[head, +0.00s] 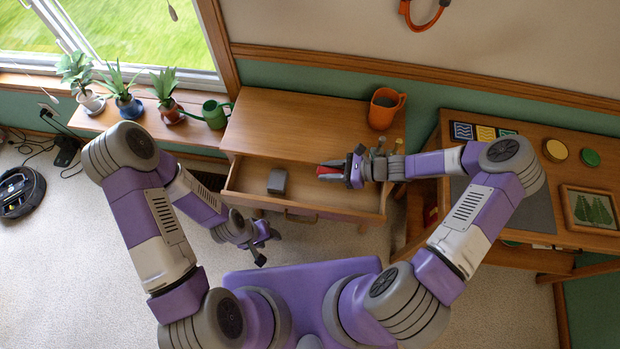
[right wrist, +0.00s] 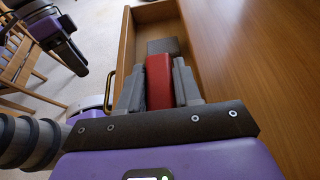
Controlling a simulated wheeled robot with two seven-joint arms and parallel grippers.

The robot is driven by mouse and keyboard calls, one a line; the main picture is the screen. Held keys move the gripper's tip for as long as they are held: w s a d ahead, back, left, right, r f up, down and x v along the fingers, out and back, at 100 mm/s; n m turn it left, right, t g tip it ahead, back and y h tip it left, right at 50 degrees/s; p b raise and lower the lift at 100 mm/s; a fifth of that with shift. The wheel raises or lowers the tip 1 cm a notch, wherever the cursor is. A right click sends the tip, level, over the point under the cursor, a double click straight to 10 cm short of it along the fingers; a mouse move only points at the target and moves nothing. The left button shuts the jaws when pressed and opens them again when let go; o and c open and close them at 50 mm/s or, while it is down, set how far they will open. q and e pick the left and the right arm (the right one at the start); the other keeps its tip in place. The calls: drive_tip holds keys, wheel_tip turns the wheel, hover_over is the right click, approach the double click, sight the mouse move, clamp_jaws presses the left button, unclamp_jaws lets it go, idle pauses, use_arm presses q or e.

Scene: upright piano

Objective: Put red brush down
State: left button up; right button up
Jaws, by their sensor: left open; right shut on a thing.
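My right gripper (head: 335,172) is shut on the red brush (right wrist: 158,82), above the open drawer (head: 340,199) of the wooden desk (head: 290,125). In the head view only a small red part of the brush (head: 327,169) shows past the fingers. In the right wrist view the red block sits between the two grey fingers (right wrist: 158,90). I cannot tell whether the brush touches the drawer floor. My left gripper (head: 262,245) is open and empty, in front of the drawer at its left side.
A grey block (head: 277,181) lies in the drawer, left of my right gripper; it also shows in the right wrist view (right wrist: 163,46). Potted plants (head: 123,96) and a green watering can (head: 212,114) stand at left.

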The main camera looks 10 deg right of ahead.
wheel_tip(320, 180, down, 10)
drive_tip(key=b, duration=0.2)
drive_tip(key=shift+b, duration=0.3)
drive_tip(key=o, duration=1)
drive_tip(key=shift+d+r, duration=0.1)
drive_tip(key=p+v, duration=0.1)
drive_tip(key=v, duration=1.1)
drive_tip(key=shift+s+p, duration=0.1)
drive_tip(key=shift+p, duration=0.2)
